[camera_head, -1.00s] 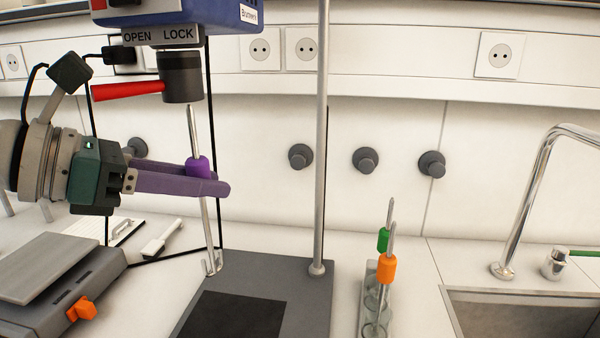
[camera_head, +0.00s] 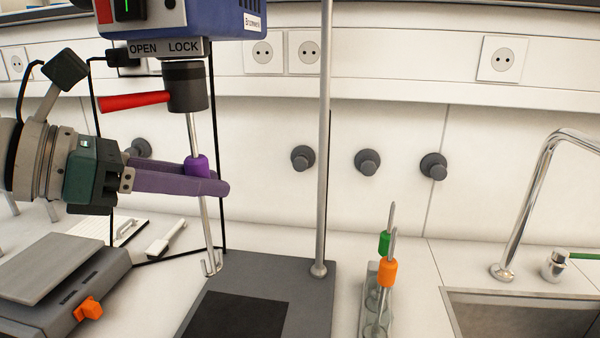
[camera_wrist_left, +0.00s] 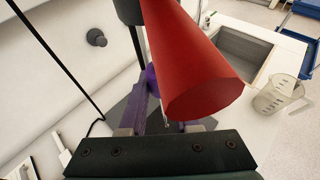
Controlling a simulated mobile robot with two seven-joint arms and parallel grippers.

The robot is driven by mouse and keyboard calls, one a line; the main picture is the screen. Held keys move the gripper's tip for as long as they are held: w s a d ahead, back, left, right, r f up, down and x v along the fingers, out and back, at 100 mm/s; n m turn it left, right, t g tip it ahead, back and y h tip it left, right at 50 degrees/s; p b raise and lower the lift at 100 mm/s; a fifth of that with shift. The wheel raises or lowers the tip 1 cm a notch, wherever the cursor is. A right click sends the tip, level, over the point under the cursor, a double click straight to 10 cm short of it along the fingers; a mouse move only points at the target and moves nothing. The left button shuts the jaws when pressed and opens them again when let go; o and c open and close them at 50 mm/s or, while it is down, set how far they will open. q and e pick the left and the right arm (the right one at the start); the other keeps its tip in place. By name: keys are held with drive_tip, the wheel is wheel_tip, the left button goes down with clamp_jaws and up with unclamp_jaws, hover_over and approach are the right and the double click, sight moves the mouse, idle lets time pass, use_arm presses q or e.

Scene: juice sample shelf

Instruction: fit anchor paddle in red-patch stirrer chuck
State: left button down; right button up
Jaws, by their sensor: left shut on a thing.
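The stirrer (camera_head: 185,20) with a red patch (camera_head: 103,11) hangs at the upper left. Its dark chuck (camera_head: 187,88) has a red lever (camera_head: 135,101) pointing left, below the word OPEN. My left gripper (camera_head: 213,184) is shut on the purple collar (camera_head: 197,165) of a paddle, whose steel shaft (camera_head: 207,220) is near upright and ends in a hooked anchor shape. The shaft top meets the chuck's underside; I cannot tell how far it is inside. In the left wrist view the red lever (camera_wrist_left: 195,60) hides much of the collar. My right gripper is not in view.
A stand rod (camera_head: 323,150) rises from a grey base (camera_head: 300,275) right of the paddle. A rack (camera_head: 367,310) holds paddles with green (camera_head: 384,242) and orange (camera_head: 388,272) collars. A balance (camera_head: 60,285) stands left, a sink (camera_head: 520,315) right. A beaker (camera_wrist_left: 278,95) shows in the wrist view.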

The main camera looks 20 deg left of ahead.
sight(191, 155)
use_arm(q)
drive_tip(key=shift+r+p, duration=1.3)
drive_tip(key=shift+r, duration=0.25)
idle(0.4)
drive_tip(key=c, duration=0.9)
unclamp_jaws()
drive_tip(key=shift+r, duration=0.1)
drive_tip(key=o, duration=0.4)
drive_tip(key=shift+c, duration=0.2)
drive_tip(key=shift+s, duration=0.1)
